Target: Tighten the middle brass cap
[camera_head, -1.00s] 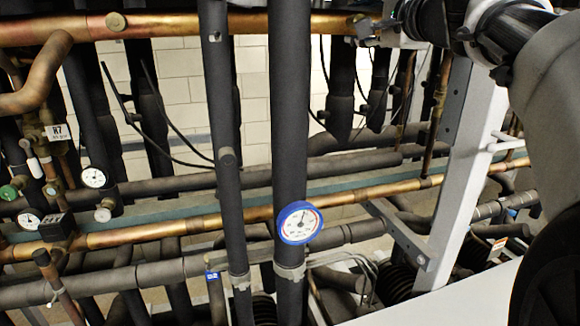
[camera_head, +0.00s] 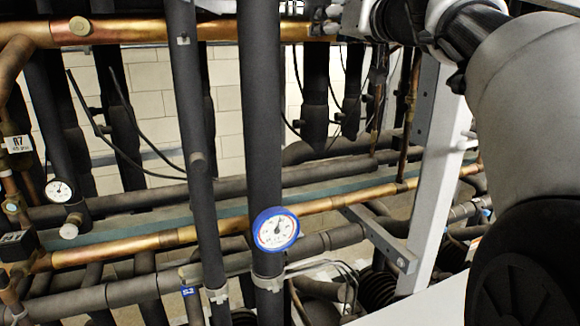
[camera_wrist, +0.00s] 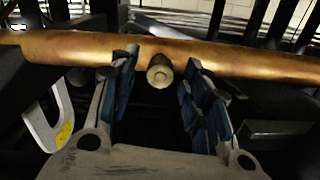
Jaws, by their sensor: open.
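In the wrist view a round brass cap (camera_wrist: 159,71) sticks out from a horizontal copper pipe (camera_wrist: 80,48). My gripper (camera_wrist: 161,66) is open, with one blue-padded finger on each side of the cap. Gaps show between the cap and both fingers, so it is not gripped. In the head view my gripper (camera_head: 338,22) is at the upper copper pipe (camera_head: 150,29), partly hidden by my wrist. I cannot tell from these frames which cap is the middle one.
Dark vertical pipes (camera_head: 262,120) stand in front of the copper pipe, left of my gripper. One carries a blue-rimmed gauge (camera_head: 275,230). A white upright post (camera_head: 432,170) stands below my wrist. A lower copper pipe (camera_head: 330,203) and black insulated pipes run behind.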

